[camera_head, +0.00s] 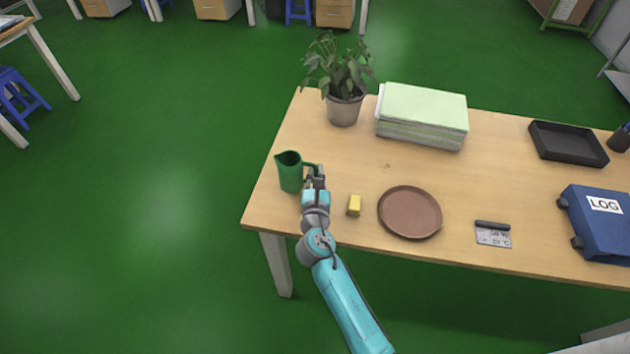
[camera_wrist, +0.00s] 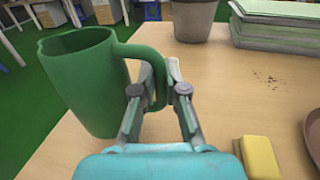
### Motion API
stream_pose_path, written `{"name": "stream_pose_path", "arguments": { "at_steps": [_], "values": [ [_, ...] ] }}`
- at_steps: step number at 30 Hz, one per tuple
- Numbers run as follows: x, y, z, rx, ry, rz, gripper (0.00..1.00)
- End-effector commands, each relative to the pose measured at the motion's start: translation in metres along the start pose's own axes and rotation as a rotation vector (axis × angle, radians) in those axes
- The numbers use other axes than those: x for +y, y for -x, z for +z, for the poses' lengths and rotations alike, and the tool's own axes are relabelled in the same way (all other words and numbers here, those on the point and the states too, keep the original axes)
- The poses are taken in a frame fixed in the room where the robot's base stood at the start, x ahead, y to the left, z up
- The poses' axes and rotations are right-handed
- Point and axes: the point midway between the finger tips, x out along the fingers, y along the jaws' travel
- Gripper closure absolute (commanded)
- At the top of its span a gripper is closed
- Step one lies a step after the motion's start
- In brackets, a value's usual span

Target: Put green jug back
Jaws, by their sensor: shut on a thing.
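The green jug (camera_head: 290,172) stands upright at the left end of the wooden table, its handle toward the right. In the wrist view the jug (camera_wrist: 85,85) fills the left side, close to the camera. My gripper (camera_head: 318,172) is at the jug's right side. In the wrist view my gripper (camera_wrist: 160,85) has its fingers closed around the jug's handle. Whether the jug's base touches the table is hard to tell.
A yellow block (camera_head: 354,205) and a round brown tray (camera_head: 410,213) lie right of my gripper. A potted plant (camera_head: 344,108) and a paper stack (camera_head: 422,118) stand behind. A black tray (camera_head: 568,146) and blue LOG binder (camera_head: 600,228) are at right. The table's left edge is near the jug.

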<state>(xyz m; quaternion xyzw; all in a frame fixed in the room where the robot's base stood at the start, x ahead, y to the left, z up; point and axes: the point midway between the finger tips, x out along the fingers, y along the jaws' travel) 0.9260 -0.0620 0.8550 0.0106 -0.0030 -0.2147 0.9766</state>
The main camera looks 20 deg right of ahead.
Motion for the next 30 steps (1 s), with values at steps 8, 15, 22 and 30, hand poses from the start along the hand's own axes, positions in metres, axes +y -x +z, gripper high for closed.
{"name": "stream_pose_path", "arguments": {
  "at_steps": [8, 15, 22, 30],
  "values": [
    [-0.001, 0.0, -0.032, 0.001, 0.001, 0.001, 1.0],
    [-0.001, 0.0, -0.033, 0.0, 0.0, 0.001, 1.0],
    [-0.001, 0.0, -0.036, 0.001, 0.0, 0.0, 0.79],
    [-0.001, 0.0, -0.036, 0.001, 0.0, 0.0, 0.64]
  ]
}}
